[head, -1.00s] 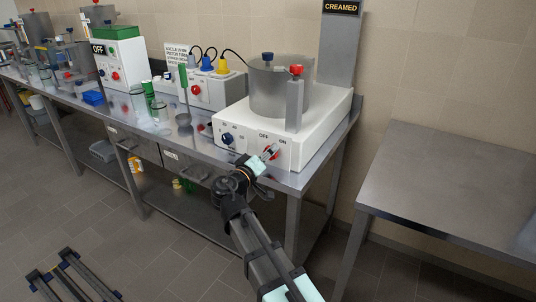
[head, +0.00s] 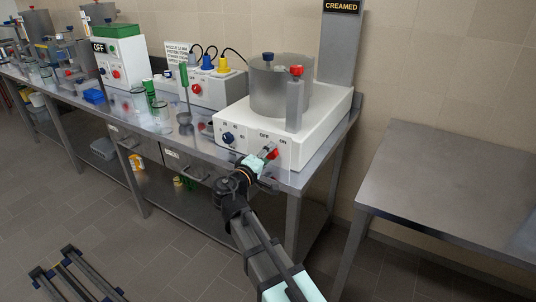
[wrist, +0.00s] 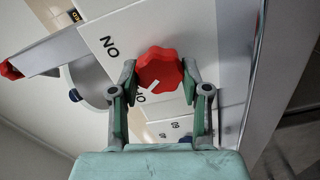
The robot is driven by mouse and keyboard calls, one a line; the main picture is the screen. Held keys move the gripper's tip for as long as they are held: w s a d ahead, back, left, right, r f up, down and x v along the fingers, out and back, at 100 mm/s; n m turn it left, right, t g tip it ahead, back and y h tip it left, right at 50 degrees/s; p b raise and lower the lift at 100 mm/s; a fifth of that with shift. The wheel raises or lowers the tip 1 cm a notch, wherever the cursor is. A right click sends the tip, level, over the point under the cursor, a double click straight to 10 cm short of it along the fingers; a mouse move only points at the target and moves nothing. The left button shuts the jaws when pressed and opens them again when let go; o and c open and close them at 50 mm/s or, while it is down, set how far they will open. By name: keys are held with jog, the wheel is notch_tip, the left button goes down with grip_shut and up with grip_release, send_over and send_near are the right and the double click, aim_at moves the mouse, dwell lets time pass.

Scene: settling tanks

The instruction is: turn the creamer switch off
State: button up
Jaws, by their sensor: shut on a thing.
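The creamer (head: 240,122) is a white box with a grey cylinder on top, at the front end of the steel bench. Its front has OFF and ON labels above a red switch knob (head: 273,153). In the wrist view the red knob (wrist: 160,68) sits between the fingers of my gripper (wrist: 161,80), which is shut on it. The knob's white pointer is turned toward the label at the lower left, partly hidden by a finger and seemingly OFF. The ON label is clear at the upper left. In the head view my gripper (head: 266,154) partly covers the knob.
A blue knob (head: 228,138) is left of the switch on the same panel. A red-topped grey post (head: 295,105) stands above it. Glass jars and other machines line the bench to the left. A bare steel table (head: 450,185) stands at right.

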jog(key=o, duration=1.1)
jog(key=shift+o, duration=0.2)
jog(key=v, duration=1.2)
